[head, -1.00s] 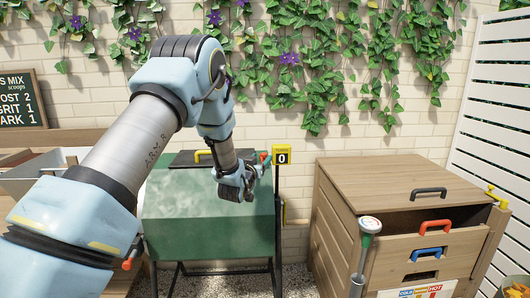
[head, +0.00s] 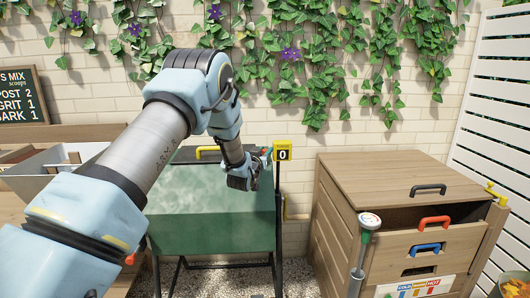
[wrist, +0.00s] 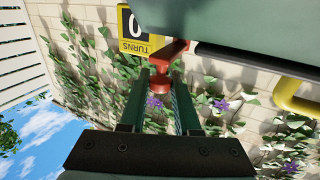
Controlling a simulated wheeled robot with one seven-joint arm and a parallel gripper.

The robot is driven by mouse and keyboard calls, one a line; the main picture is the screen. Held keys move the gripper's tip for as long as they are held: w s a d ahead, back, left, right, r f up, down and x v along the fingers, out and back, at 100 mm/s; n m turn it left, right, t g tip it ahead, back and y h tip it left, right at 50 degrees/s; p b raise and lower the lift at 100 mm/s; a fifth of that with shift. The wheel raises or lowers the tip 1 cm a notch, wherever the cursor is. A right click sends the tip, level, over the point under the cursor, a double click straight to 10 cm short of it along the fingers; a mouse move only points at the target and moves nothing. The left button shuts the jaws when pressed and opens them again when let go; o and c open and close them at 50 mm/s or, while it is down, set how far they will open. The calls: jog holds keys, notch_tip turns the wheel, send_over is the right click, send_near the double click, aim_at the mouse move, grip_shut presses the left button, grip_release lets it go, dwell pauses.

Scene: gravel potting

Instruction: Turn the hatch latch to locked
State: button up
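The hatch (head: 184,155) is a dark lid on top of the green drum, with a yellow handle (head: 207,150). The red latch (head: 265,152) is at the hatch's right end, small in the head view. In the wrist view the latch (wrist: 171,55) shows as a red arm with a round red knob. My gripper (wrist: 161,78) is open, its two dark green fingers on either side of the knob. Gaps show beside the knob, and I cannot tell whether either finger touches it. In the head view my gripper (head: 262,166) is at the drum's upper right.
A yellow turns counter reading 0 (head: 283,151) stands on a post close beside my gripper. A wooden bin (head: 330,220) with coloured handles stands at right, with a dial thermometer (head: 369,221) at its front. A brick wall with ivy is behind.

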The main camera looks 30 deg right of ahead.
grip_shut()
dwell(0.9)
